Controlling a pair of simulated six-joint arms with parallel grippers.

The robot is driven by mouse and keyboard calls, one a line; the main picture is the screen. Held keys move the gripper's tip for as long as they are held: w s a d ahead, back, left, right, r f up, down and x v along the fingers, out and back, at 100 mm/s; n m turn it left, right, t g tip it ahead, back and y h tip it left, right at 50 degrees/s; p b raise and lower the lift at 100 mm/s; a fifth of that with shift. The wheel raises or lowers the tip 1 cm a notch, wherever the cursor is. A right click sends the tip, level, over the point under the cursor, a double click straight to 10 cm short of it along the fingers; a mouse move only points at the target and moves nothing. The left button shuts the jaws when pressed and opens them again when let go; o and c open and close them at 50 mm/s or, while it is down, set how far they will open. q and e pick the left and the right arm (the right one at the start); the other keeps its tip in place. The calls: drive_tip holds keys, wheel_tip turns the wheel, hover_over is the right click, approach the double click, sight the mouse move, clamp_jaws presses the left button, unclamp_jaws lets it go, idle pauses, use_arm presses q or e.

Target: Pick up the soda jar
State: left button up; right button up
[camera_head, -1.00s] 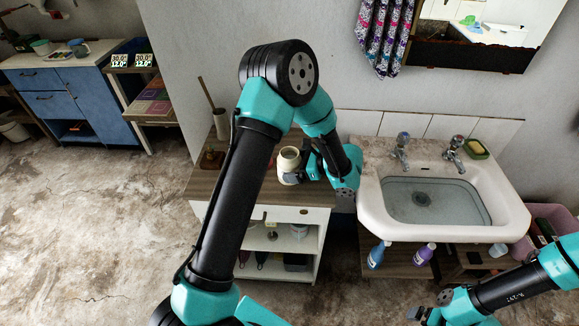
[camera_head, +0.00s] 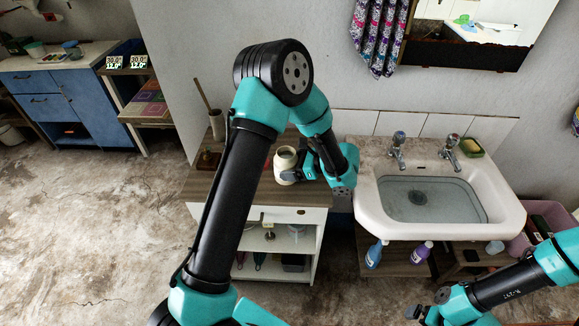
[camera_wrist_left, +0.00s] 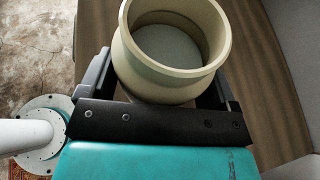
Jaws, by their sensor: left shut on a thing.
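The soda jar (camera_head: 285,161) is a cream, round, open-topped jar with a thick rim, upright at the wooden top of the small white cabinet. My left gripper (camera_head: 290,176) comes at it from the right and is shut around its body. In the left wrist view the jar (camera_wrist_left: 165,75) sits between the two dark fingers, and its inside looks pale grey. I cannot tell whether its base touches the cabinet top. My right gripper (camera_head: 430,309) is low at the right, away from the jar, and its jaws are not clear.
The cabinet top (camera_head: 245,187) also bears a brush in a holder (camera_head: 217,122) at the back left. A white washbasin (camera_head: 440,233) with two taps stands to the right. My left arm hides part of the cabinet. Blue (camera_head: 374,255) and purple (camera_head: 422,252) bottles stand below the basin.

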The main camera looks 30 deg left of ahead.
sight(296, 158)
use_arm(q)
drive_tip(key=shift+r, duration=0.4)
wheel_tip(296, 158, up, 2)
drive_tip(key=shift+r, duration=0.15)
drive_tip(key=s+d+r, duration=0.1)
drive_tip(key=s+d, duration=0.7)
drive_tip(key=s, duration=0.5)
drive_tip(key=shift+s+r, duration=0.3)
drive_tip(key=shift+s, duration=0.1)
drive_tip(key=shift+d, duration=0.1)
